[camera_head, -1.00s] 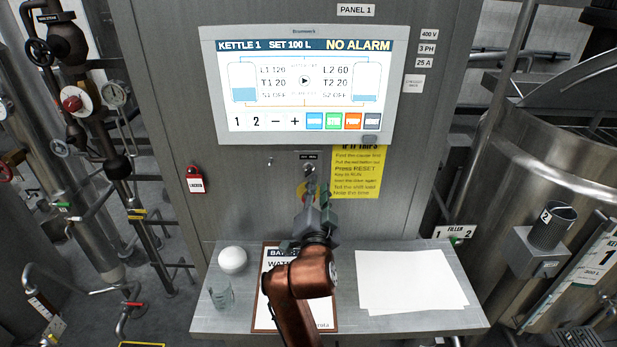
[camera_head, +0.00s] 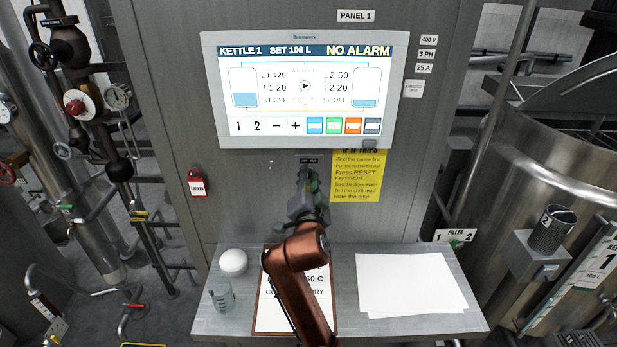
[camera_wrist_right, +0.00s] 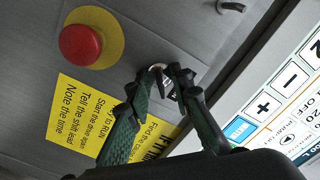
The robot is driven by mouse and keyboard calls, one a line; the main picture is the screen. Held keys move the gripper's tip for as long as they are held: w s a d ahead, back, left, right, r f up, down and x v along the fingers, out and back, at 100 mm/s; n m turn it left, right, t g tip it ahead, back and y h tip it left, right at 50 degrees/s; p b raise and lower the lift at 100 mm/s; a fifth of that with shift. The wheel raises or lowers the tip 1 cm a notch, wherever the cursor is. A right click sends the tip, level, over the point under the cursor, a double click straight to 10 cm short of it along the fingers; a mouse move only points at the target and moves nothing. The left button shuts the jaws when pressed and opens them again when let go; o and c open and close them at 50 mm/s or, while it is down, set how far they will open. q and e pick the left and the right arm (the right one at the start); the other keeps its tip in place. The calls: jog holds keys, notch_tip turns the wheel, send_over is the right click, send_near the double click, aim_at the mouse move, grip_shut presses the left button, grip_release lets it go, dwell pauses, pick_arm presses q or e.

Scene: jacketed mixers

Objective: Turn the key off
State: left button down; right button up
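The key switch (camera_wrist_right: 157,69) shows as a small silver ring between my right fingertips in the right wrist view; the key itself is hard to make out there. In the head view my right gripper (camera_head: 307,174) covers the switch, just under its small black label (camera_head: 309,160) on the panel front. In the wrist view, my right gripper (camera_wrist_right: 161,76) has its fingertips at either side of the switch, with a gap between them. Whether they touch the key cannot be told. My left gripper is not in view.
A red mushroom button on a yellow disc (camera_wrist_right: 82,43) sits close to the switch. A yellow notice (camera_head: 357,176) is right of it, the touch screen (camera_head: 304,88) above. The shelf below holds papers (camera_head: 410,283), a white ball (camera_head: 233,262) and a glass beaker (camera_head: 222,294).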

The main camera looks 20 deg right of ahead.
jog(key=shift+c, duration=0.5)
grip_shut()
